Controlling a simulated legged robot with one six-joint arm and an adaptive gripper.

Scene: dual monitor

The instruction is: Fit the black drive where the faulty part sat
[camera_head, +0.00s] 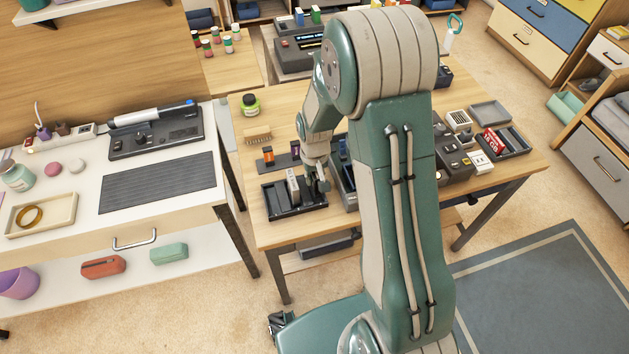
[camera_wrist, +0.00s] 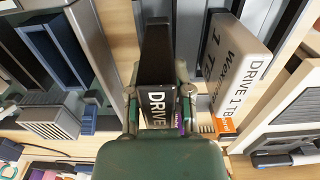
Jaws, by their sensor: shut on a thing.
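My gripper (camera_head: 318,184) is over the right part of a black slotted tray (camera_head: 283,213) on the wooden table. In the wrist view, my gripper (camera_wrist: 159,97) is shut on the black drive (camera_wrist: 156,62), which stands on edge and shows a white "DRIVE" label. A pale drive (camera_head: 292,186) marked "DRIVE 1 TB" stands in the tray; in the wrist view the pale drive (camera_wrist: 235,68) is just right of the black one, apart from it. Whether the black drive's lower edge touches the tray is hidden. No faulty part can be made out.
A grey dock with blue parts (camera_wrist: 52,58) is close on the left in the wrist view. My arm hides the table's middle. Grey and black boxes (camera_head: 455,165) fill the right side.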

